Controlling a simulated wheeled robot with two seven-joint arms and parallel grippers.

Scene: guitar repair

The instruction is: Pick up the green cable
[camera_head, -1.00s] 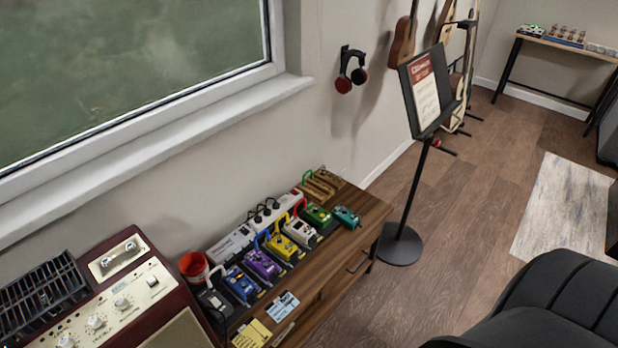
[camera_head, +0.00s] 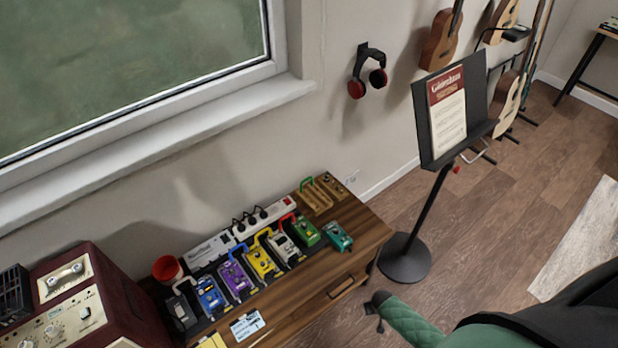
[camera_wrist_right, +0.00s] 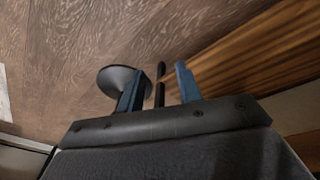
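The green cable (camera_head: 306,183) shows in the head view as a small upright loop. It is at the back right of the wooden cabinet top, beside a light wooden piece (camera_head: 325,192) and next to the white power strip. My right gripper (camera_wrist_right: 158,84) shows in the right wrist view with its two blue fingers apart. The green cable is not seen in the wrist view.
Several coloured pedals (camera_head: 262,262) with coloured cables crowd the cabinet (camera_head: 365,238). A music stand (camera_head: 405,258) stands right of it. A green quilted shape (camera_head: 412,322) with a black end is at the lower right. A red cup (camera_head: 167,268) and an amplifier are at left.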

